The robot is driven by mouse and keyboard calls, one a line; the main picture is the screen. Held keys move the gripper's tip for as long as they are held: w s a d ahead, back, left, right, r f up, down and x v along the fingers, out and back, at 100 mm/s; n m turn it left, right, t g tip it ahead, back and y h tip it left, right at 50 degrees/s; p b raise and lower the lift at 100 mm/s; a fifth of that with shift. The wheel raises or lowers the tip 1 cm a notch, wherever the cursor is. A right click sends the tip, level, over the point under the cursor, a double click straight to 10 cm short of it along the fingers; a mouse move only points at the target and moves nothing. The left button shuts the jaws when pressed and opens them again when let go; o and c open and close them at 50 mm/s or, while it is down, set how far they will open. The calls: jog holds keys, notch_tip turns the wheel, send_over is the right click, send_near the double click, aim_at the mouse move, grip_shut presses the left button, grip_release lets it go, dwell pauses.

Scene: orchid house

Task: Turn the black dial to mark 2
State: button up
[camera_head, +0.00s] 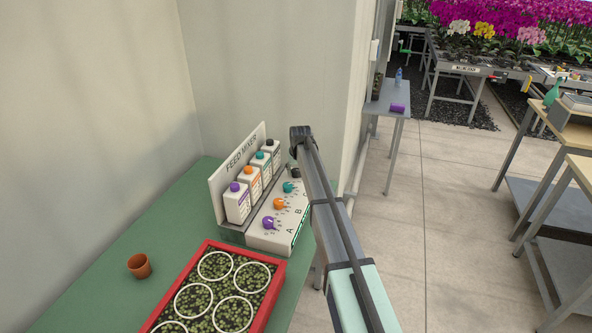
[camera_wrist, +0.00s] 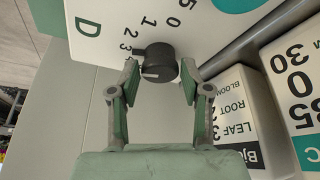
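The black dial (camera_wrist: 158,62) for D sits on the white panel (camera_wrist: 105,20), with marks 0, 1, 2 and 3 printed around it. My gripper (camera_wrist: 159,72) is open, with one finger on each side of the dial and small gaps seeming to remain. In the head view the black dial (camera_head: 296,173) shows beside my arm; my fingers are hidden there.
The feed mixer (camera_head: 262,236) also carries purple (camera_head: 269,223), orange (camera_head: 279,203) and teal (camera_head: 288,187) dials, with capped bottles (camera_head: 237,205) behind. Bottles stand close to my right finger in the wrist view. A red tray (camera_head: 279,275) and terracotta pot (camera_head: 139,266) are on the green bench.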

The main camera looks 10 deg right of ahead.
jog(key=c, duration=0.5)
jog(key=shift+o, duration=0.2)
jog(key=m+b, duration=0.1)
jog(key=m+h+b, duration=0.1)
jog(key=m, duration=0.1)
jog(key=shift+a+m, duration=0.2)
jog(key=shift+m, duration=0.1)
jog(key=shift+m+h+b, duration=0.55)
jog(key=shift+m+h, duration=0.05)
jog(key=shift+m, duration=0.7)
jog(key=shift+g, duration=0.3)
jog(key=o, duration=1.1)
jog(key=shift+w, duration=0.1)
